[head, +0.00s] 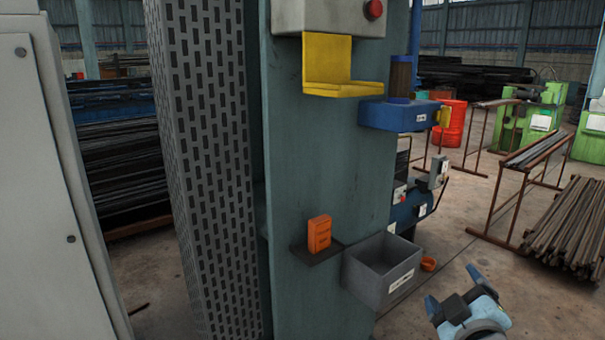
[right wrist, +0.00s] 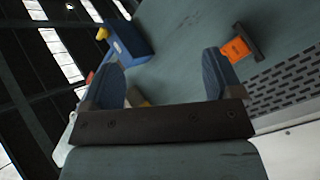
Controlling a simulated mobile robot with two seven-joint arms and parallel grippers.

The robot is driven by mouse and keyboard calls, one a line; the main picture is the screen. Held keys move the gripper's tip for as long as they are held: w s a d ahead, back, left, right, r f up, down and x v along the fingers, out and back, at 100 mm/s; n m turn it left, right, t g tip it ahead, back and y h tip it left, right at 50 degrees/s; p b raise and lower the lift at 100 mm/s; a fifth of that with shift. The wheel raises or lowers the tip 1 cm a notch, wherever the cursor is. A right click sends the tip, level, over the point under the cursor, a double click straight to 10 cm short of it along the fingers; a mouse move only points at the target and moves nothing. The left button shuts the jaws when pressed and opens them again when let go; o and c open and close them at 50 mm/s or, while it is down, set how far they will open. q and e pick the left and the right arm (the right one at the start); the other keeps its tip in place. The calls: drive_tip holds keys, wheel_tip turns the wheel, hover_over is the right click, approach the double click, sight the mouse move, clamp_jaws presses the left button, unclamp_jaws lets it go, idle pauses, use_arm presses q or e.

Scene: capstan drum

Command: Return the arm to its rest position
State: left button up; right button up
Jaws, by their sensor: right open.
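My right gripper (head: 454,290) is at the lower right of the head view, in front of and to the right of the grey bin. In the right wrist view its two blue fingers (right wrist: 165,85) stand wide apart with nothing between them. The gripper touches nothing that I can see. My left gripper does not show in either view.
A grey-green column (head: 300,150) carries a yellow bracket (head: 340,75), a blue block (head: 400,113), a grey bin (head: 385,270) and an orange box (head: 319,234) on a small shelf. A perforated panel (head: 205,130) stands left. Steel bars (head: 570,225) lie at right.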

drive_tip(key=s+d+f+m+g, duration=0.1)
drive_tip(key=s+f+m+g, duration=0.45)
drive_tip(key=s+f, duration=0.75)
drive_tip(key=s+f+m+g+y, duration=0.2)
drive_tip(key=s+f+g, duration=0.8)
drive_tip(key=s, duration=0.5)
drive_tip(key=w+a+f+n+t+y+p, duration=0.1)
drive_tip(key=w+a+f+t+y+p, duration=0.1)
drive_tip(key=w+a+t+p, duration=0.4)
drive_tip(key=a+f+t+p, duration=0.1)
drive_tip(key=t+p, duration=0.1)
drive_tip(key=p, duration=0.3)
drive_tip(key=shift+w+a+f+y, duration=0.15)
drive_tip(key=shift+w+f+y, duration=0.05)
drive_tip(key=shift+f+y, duration=0.2)
